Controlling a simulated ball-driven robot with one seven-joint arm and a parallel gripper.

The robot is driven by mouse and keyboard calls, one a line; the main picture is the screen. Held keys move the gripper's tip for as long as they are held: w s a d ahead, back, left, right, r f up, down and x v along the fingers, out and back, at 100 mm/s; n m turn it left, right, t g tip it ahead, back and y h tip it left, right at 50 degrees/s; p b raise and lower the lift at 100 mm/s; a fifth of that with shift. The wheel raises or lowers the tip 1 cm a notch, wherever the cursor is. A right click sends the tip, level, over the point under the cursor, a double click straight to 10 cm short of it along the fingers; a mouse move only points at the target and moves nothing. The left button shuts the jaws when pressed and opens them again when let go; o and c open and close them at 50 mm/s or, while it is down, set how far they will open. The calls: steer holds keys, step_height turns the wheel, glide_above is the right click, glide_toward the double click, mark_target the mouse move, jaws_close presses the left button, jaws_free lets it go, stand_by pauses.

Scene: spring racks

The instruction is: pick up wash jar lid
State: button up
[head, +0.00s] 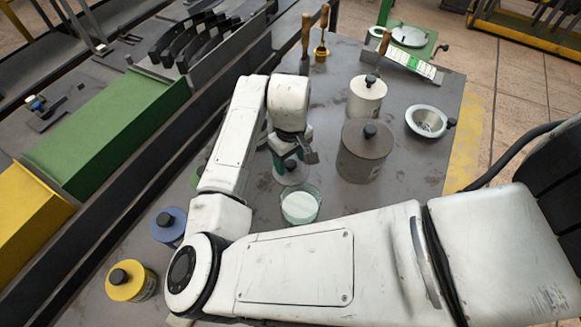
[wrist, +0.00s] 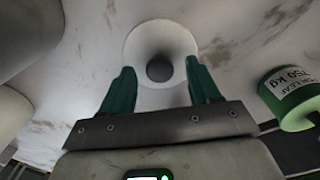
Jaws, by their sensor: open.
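The wash jar lid appears to be the pale round disc with a dark knob (head: 291,178), lying on the grey table just behind an open glass jar of pale liquid (head: 300,205). My gripper (head: 290,160) is above it, partly covering it in the head view. In the wrist view the lid (wrist: 160,68) lies ahead, with its dark knob in the gap between the green fingers of my gripper (wrist: 163,88). The fingers are apart and empty. I cannot tell how far their tips are above the knob.
A grey lidded pot (head: 364,155) and a cream pot (head: 367,100) stand to the right, with a metal bowl (head: 428,121) beyond. Blue (head: 168,228) and yellow (head: 132,283) tins stand left. A green labelled tin (wrist: 290,98) is right in the wrist view.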

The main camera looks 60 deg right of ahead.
steer(key=shift+f, duration=0.3)
steer(key=shift+c, duration=0.2)
steer(key=c, duration=1.1)
